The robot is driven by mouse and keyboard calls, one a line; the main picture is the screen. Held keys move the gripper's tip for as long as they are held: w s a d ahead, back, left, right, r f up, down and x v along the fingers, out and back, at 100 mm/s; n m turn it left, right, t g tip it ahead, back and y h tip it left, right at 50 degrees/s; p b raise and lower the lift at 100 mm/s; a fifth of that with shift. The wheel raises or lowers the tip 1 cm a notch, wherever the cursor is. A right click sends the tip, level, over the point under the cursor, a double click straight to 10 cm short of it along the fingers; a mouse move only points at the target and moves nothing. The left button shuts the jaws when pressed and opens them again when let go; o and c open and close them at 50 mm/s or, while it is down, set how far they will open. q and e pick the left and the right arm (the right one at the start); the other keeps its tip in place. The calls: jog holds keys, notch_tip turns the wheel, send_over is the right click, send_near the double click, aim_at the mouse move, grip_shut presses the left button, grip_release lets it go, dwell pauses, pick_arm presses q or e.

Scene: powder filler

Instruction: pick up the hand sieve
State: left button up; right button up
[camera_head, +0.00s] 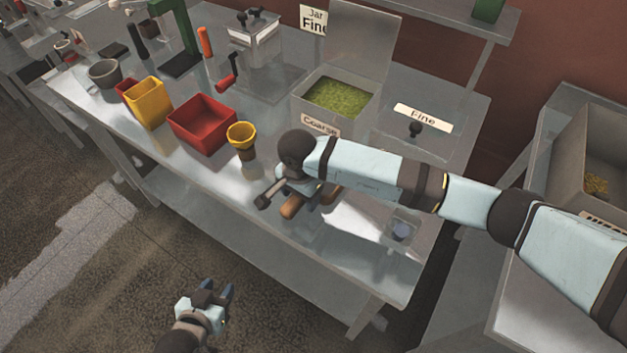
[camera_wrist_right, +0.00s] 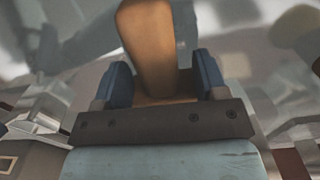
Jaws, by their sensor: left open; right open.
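A brown wooden handle (camera_head: 292,207), which looks like the hand sieve's, shows on the steel table below my right arm's hand. The rest of the sieve is hidden or cannot be made out. My right gripper (camera_head: 296,196) is over the handle, near the table's front edge. In the right wrist view the brown handle (camera_wrist_right: 148,45) stands between the two blue fingertips of the right gripper (camera_wrist_right: 163,78), which are open with gaps at the sides. My left gripper (camera_head: 216,290) is open and empty, low in front of the table, over the floor.
On the steel table (camera_head: 190,178) stand a yellow cup (camera_head: 242,140), a red bin (camera_head: 203,125), a yellow bin (camera_head: 146,104) and a box of green powder (camera_head: 338,98). A lid labelled Fine (camera_head: 424,117) lies at the right. A small container (camera_head: 401,231) is near the front right.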

jog(key=c, duration=1)
jog(key=shift+c, duration=0.4)
jog(key=shift+r, duration=0.1)
